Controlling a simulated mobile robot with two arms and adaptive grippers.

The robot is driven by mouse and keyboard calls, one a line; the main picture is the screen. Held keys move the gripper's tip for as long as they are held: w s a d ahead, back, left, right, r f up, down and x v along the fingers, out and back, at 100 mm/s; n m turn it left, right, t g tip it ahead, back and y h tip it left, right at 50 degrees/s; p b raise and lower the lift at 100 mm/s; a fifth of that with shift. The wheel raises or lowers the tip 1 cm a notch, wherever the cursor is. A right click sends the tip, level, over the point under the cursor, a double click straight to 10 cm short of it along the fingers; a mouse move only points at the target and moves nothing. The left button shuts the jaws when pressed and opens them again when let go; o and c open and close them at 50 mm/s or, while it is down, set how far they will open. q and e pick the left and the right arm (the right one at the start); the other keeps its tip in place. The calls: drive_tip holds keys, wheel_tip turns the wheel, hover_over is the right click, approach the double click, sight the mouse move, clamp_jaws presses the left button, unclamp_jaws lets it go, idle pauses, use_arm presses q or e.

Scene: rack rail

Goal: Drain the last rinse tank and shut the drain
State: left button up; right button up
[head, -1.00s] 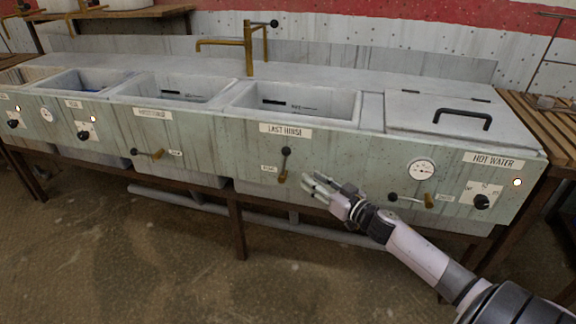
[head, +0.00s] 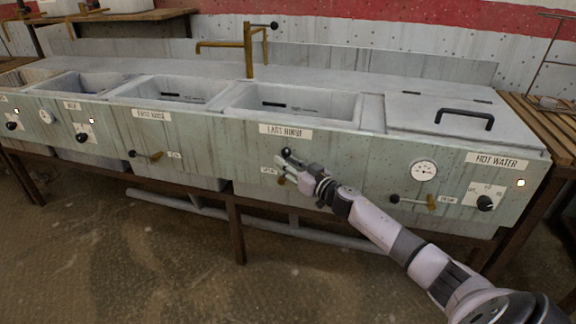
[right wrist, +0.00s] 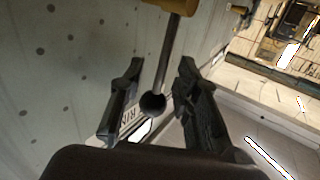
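The last rinse tank (head: 336,106) is the basin above the LAST RINSE label (head: 285,131). I cannot tell how much water is in it. Its drain lever stands upright on the front panel, with a black ball knob (head: 286,152) at the top and a brass valve (head: 281,181) below. My right gripper (head: 286,163) is at this lever and partly covers it. In the right wrist view, my right gripper (right wrist: 160,65) has its two dark fingers apart. The lever's rod and knob (right wrist: 153,104) lie between them, with gaps on both sides. My left gripper is out of view.
The first rinse drain lever (head: 143,155) and the hot water drain lever (head: 410,200) lie sideways on the same panel. A gauge (head: 423,171) and a dial (head: 484,203) sit right of my arm. A brass faucet (head: 248,50) stands behind the basins.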

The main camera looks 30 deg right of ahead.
drive_tip(key=shift+c, duration=0.2)
drive_tip(key=c, duration=0.7)
clamp_jaws()
drive_tip(key=shift+r, duration=0.15)
